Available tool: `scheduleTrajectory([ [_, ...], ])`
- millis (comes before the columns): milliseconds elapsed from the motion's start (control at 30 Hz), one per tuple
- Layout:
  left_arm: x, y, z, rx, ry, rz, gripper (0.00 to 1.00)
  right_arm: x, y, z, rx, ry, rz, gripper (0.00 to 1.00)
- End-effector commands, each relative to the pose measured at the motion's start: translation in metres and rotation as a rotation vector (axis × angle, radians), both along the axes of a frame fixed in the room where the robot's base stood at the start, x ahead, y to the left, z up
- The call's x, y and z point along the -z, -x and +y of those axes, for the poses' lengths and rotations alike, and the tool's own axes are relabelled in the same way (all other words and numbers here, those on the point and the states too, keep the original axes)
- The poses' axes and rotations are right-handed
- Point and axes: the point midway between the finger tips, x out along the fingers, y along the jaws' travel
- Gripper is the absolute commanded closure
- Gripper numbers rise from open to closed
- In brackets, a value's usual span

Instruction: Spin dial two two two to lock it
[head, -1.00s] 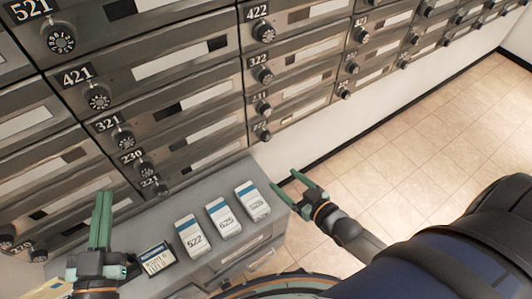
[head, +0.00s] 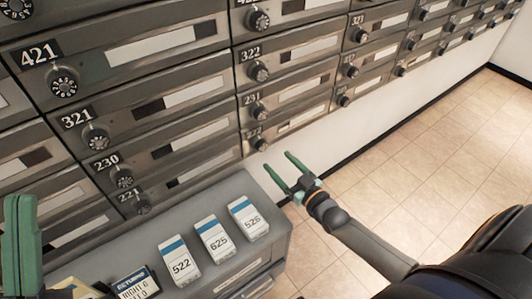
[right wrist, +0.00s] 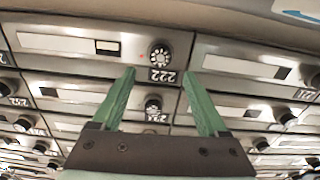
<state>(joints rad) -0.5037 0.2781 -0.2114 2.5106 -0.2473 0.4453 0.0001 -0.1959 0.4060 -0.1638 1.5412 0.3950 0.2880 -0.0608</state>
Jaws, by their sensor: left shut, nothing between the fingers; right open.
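The dial of mailbox 222 (head: 261,144) is a small dark round knob beside its 222 label (head: 254,133), at the bottom of its column in the head view. In the right wrist view the 222 dial (right wrist: 159,55) shows pale markings on its face, with the label just below it. My right gripper (head: 277,161) is open and empty, just below and right of the dial in the head view. In the right wrist view its fingertips (right wrist: 159,72) flank the label, apart from the dial. My left gripper (head: 20,198) is shut and empty at the left edge.
A grey cabinet (head: 206,207) stands below the mailboxes, bearing white boxes marked 522 (head: 180,262), 625 (head: 219,242) and 526 (head: 249,219). Dial 231 (head: 255,105) is right above dial 222. Tiled floor (head: 440,150) is clear at right.

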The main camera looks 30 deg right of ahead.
Motion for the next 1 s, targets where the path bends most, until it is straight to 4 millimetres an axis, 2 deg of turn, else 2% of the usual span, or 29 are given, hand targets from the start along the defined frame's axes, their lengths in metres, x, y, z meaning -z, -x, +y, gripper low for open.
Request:
scheduleTrajectory([
  [33,0.007,0.000,0.000,0.004,0.002,0.004,1.00,0.002,-0.012,0.002,0.000,0.000,-0.003,0.23],
  [200,0.017,-0.001,-0.001,0.014,0.011,0.014,1.00,0.002,-0.041,0.006,0.000,0.001,-0.002,0.23],
  [400,0.023,-0.001,-0.001,0.021,0.017,0.020,1.00,0.002,-0.061,0.009,-0.001,0.000,0.001,0.23],
  [800,0.024,-0.002,-0.001,0.024,0.021,0.024,1.00,0.001,-0.067,0.010,-0.001,0.000,0.003,0.23],
  [1000,0.024,-0.002,-0.002,0.026,0.021,0.025,1.00,0.001,-0.067,0.010,-0.001,0.000,0.003,0.45],
])
